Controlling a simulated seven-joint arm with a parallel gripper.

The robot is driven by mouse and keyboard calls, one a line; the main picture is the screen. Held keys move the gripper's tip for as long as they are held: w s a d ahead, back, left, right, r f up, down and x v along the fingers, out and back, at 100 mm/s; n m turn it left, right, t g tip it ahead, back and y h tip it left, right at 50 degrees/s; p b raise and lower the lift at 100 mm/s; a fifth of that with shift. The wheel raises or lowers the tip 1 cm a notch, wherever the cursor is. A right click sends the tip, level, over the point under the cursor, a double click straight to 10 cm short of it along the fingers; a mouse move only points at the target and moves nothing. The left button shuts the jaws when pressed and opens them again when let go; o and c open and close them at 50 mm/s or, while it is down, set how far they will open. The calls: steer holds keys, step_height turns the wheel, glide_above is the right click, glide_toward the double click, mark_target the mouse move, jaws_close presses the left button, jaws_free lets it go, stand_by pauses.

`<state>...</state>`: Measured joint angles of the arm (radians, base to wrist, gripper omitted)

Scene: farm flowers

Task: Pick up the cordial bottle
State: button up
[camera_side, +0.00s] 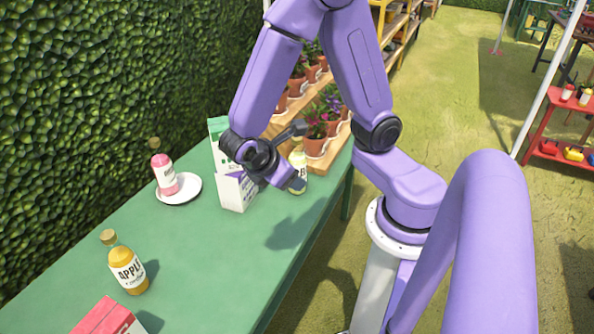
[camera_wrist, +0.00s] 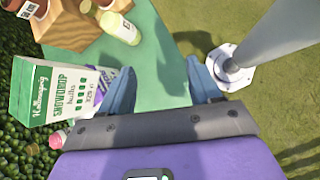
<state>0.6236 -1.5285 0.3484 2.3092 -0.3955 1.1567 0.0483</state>
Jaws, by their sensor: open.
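An amber bottle labelled APPLE (camera_side: 127,270), with a smaller line under it that I cannot read surely, stands upright at the table's near left, well apart from my gripper. A pink bottle (camera_side: 165,178) stands on a white saucer (camera_side: 181,192) at the hedge side. A pale yellow bottle (camera_side: 298,172) stands by the far table edge, partly hidden behind my gripper (camera_side: 280,176); it also shows in the wrist view (camera_wrist: 120,28), ahead of the fingers. My gripper (camera_wrist: 162,75) is open with nothing between its fingers. Which bottle is the cordial is not certain.
A white and green SNOWDROP bulbs box (camera_wrist: 65,90) and a white and purple box (camera_side: 236,190) stand close beside my gripper. A wooden stand with potted flowers (camera_side: 315,140) is behind. A red box (camera_side: 108,318) is at the near edge. The green table's middle (camera_side: 215,250) is clear.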

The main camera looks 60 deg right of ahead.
steer(key=w+d+f+n+h, duration=0.1)
steer(key=w+d+f+h, duration=0.3)
steer(key=w+h, duration=0.1)
steer(key=n+h, duration=0.4)
steer(key=h, duration=0.1)
glide_toward(296, 146)
steer(key=shift+t, duration=0.4)
steer(key=d, duration=0.8)
steer(key=shift+s+r, duration=0.15)
steer(key=shift+d+f, duration=0.2)
steer(key=shift+d, duration=2.35)
jaws_close()
